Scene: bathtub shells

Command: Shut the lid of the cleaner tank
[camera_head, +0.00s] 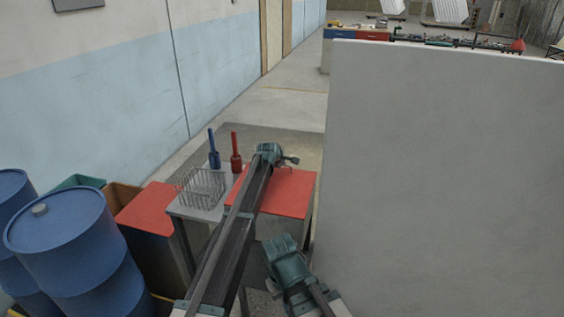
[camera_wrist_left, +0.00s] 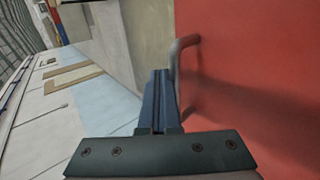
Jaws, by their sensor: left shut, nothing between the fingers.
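The red lid (camera_head: 293,196) of the cleaner tank (camera_head: 284,229) lies about level over the pale tank body, partly hidden behind my left arm. I cannot tell whether it is fully seated. In the left wrist view the lid (camera_wrist_left: 255,70) fills the right side, with a grey bar handle (camera_wrist_left: 188,42) on it. My left gripper (camera_head: 291,160) is at the lid's far side. Its fingers (camera_wrist_left: 160,75) are shut and empty beside the handle; I cannot tell if they touch it. My right arm's teal wrist (camera_head: 286,260) is low in front; its fingers are hidden.
A wire basket (camera_head: 203,188) and a blue (camera_head: 213,150) and a red (camera_head: 236,152) long-necked item stand left of the lid. Blue drums (camera_head: 65,235) and a red-topped box (camera_head: 148,208) are farther left. A tall pale panel (camera_head: 440,180) closes off the right.

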